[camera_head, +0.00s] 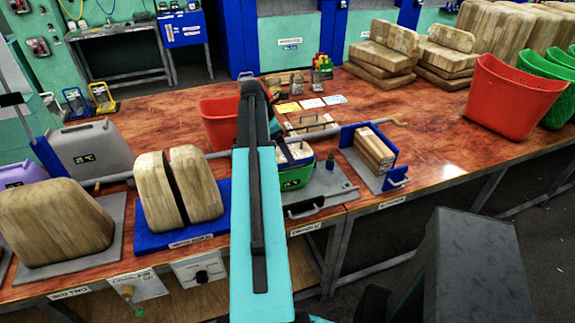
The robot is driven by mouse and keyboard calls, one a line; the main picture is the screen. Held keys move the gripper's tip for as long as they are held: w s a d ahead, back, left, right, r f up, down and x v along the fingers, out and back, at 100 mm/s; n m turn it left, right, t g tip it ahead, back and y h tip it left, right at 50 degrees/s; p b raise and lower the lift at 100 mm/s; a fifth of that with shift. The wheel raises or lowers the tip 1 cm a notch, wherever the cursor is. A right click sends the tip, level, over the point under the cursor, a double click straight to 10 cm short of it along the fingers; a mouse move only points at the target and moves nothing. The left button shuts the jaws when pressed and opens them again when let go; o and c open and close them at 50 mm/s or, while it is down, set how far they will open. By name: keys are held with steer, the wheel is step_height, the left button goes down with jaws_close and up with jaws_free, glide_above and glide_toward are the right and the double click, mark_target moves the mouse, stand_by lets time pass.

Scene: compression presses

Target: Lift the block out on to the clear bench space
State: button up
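My arm's turquoise link rises through the middle of the head view, and its dark upper link hides what lies behind it. I cannot make out my gripper's fingers. Several wooden pieces could be the block, and I cannot tell which one is meant. A pale wooden piece (297,152) shows partly at a green tub (296,178), just right of my arm. A stack of wooden slabs (373,149) sits in a blue-sided holder (394,179) further right. A split wooden block (203,187) stands on a blue base (150,240) to the left. The clear bench space (440,140) is at the right.
A large rounded wooden block (52,222) stands at the far left, near a grey container (92,150). A red tub (217,122) stands behind my arm. Wooden stacks (380,52) stand at the back. A red bucket (512,98) and green buckets (560,95) line the right.

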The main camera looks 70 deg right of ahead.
steer(key=shift+x, duration=0.9)
steer(key=c, duration=2.1)
